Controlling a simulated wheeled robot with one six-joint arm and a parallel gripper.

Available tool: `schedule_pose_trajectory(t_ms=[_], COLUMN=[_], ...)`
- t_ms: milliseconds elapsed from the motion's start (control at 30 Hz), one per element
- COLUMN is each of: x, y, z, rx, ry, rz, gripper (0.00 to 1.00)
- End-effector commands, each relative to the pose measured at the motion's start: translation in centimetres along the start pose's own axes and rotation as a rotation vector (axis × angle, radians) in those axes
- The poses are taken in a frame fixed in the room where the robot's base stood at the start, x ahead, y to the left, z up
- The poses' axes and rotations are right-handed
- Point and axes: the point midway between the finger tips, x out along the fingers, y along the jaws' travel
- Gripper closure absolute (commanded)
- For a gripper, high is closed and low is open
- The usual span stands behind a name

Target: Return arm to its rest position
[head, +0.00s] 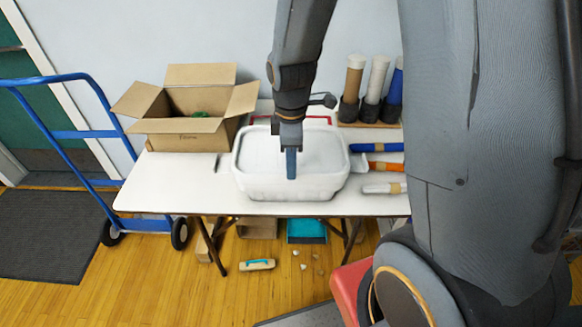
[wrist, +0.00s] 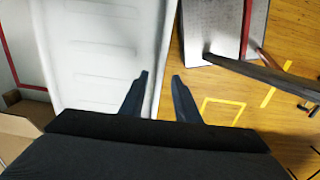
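My arm reaches down from the top of the head view. My gripper (head: 291,178) points downward over the front part of a white plastic tub (head: 290,188) on the table. The edge of the tub (wrist: 95,45) runs through the gap between the fingers in that view. I cannot tell whether the fingers touch the tub.
The white folding table (head: 185,190) also holds an open cardboard box (head: 180,132) at left and blue, orange and white rolls (head: 382,148) at right. Upright tubes (head: 376,80) stand behind. A blue hand truck (head: 75,135) stands left.

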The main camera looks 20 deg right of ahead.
Motion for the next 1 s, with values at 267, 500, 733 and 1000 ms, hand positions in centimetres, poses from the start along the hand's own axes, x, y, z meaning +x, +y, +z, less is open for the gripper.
schedule_pose_trajectory(t_ms=[267,500,733,1000], x=[-3.9,-5.8,-6.0,-5.8], y=[0.1,0.0,-0.2,-2.5], z=[-0.1,0.0,0.1,2.2], rx=[0.0,0.0,0.036,0.527], ry=[0.002,0.001,0.002,0.03], rz=[0.005,0.002,0.004,0.041], gripper=[0.71,0.71,0.71,0.71])
